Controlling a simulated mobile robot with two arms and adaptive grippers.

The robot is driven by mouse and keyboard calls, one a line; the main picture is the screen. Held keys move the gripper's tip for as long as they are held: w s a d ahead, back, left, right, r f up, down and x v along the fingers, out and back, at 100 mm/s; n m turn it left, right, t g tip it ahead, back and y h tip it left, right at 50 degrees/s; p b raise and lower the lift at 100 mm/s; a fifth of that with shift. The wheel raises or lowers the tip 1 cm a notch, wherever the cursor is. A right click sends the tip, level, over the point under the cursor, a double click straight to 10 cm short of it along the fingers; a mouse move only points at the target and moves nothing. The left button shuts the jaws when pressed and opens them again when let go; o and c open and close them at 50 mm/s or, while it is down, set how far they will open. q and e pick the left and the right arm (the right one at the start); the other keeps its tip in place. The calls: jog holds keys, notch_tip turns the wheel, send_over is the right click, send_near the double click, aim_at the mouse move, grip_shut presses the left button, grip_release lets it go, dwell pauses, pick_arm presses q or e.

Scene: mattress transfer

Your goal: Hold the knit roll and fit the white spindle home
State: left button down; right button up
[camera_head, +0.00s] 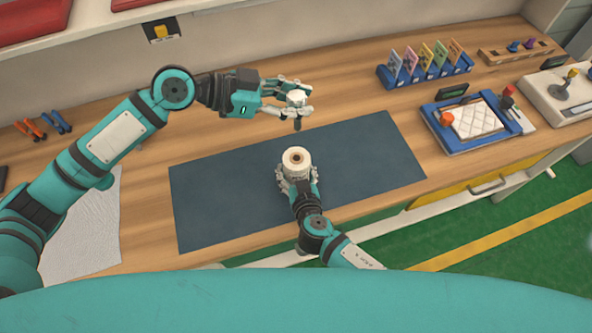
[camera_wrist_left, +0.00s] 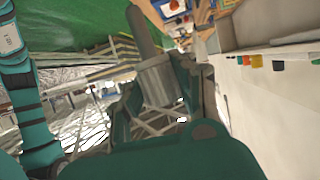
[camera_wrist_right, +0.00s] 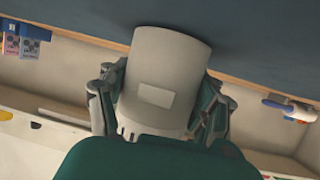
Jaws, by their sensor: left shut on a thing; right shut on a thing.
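The white knit roll (camera_head: 297,160) stands upright on the dark mat, with a brown-ringed hole in its top. My right gripper (camera_head: 297,182) is shut around its lower part; in the right wrist view the roll (camera_wrist_right: 165,75) sits between both fingers. My left gripper (camera_head: 292,100) is shut on the white spindle (camera_head: 297,98) above the far part of the mat. The spindle's dark shaft (camera_head: 297,124) points down, apart from the roll and beyond it. In the left wrist view the spindle's pale body (camera_wrist_left: 156,82) is between the fingers, with its grey shaft sticking out.
The dark blue mat (camera_head: 220,205) lies on the wooden bench. A rack of coloured cards (camera_head: 425,70), a blue tray with a quilted white piece (camera_head: 475,120) and a joystick box (camera_head: 565,95) stand at right. Orange and blue pliers (camera_head: 35,128) lie at far left.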

pick_arm(q)
notch_tip(320, 180, down, 4)
jog(key=shift+s+d+n+t+y, duration=0.1)
jog(key=shift+n+t+y, duration=0.4)
jog(key=shift+n+t, duration=0.5)
jog(key=shift+f+t, duration=0.4)
jog(key=shift+t, duration=0.3)
send_over(297, 152)
jog(key=s, duration=0.2)
jog(key=shift+w+f, duration=0.15)
jog(key=shift+f, duration=1.3)
jog(key=shift+w+f, duration=0.1)
jog(key=shift+f, duration=1.35)
jog(key=shift+f, duration=0.2)
jog(key=shift+f, duration=0.35)
jog(key=shift+f, duration=2.45)
jog(key=c, duration=1)
grip_release()
jog(key=shift+f, duration=0.1)
